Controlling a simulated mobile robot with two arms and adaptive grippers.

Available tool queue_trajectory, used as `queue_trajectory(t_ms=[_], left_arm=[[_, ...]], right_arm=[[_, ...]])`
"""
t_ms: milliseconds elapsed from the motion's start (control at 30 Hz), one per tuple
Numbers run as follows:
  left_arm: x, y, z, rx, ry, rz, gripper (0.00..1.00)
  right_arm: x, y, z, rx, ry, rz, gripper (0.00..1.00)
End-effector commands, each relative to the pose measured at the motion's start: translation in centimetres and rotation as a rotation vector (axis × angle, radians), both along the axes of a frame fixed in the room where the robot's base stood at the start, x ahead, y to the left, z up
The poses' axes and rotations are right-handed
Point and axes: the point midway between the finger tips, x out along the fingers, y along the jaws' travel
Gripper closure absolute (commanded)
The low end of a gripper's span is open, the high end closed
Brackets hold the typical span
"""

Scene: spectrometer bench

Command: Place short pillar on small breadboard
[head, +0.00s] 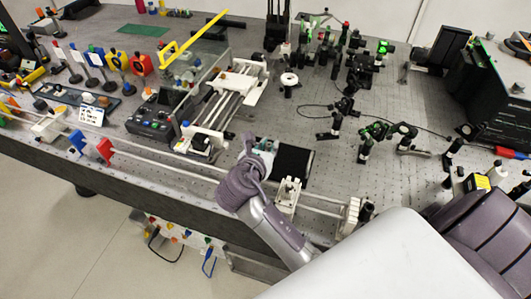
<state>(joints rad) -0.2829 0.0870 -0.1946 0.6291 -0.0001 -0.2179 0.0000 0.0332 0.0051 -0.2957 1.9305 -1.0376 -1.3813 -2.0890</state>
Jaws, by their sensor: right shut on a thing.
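My right gripper (265,150) reaches over the front part of the bench from the lower middle. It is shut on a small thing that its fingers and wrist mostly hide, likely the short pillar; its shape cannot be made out. A dark square plate (293,163), which looks like the small breadboard, lies on the bench just right of the gripper. I cannot tell whether the held thing touches it. My left gripper is not in view.
A long rail (170,166) with a red holder (105,150) runs along the front edge. A white-framed stage (230,95) and a control box (155,118) stand to the left. Several optic mounts (377,132) stand to the right. Bare bench (290,120) lies behind the dark plate.

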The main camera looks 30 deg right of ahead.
Motion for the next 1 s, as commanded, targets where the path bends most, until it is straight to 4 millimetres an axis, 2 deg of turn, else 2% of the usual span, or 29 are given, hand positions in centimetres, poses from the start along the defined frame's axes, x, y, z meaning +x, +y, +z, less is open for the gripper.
queue_trajectory(t_ms=[133,233,333,500,867,900,1000], left_arm=[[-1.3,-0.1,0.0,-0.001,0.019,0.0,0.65],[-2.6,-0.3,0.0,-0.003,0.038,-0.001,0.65],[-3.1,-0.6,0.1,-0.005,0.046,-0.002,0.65],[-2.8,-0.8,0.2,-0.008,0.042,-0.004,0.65],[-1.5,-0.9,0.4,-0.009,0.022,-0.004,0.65],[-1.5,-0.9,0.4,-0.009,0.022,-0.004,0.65],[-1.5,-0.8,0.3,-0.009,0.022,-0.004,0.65]], right_arm=[[1.5,0.0,-0.7,0.0,-0.001,0.0,1.0],[1.6,0.1,-1.5,-0.001,0.001,0.001,1.0],[1.5,0.1,-3.1,0.0,0.005,0.001,1.0],[1.6,0.1,-4.8,0.0,0.0,0.001,1.0],[1.6,0.1,-5.2,-0.001,0.001,0.003,1.0],[1.5,0.1,-5.3,0.001,0.001,0.002,0.74],[1.5,0.1,-5.2,0.0,0.001,0.001,0.58]])
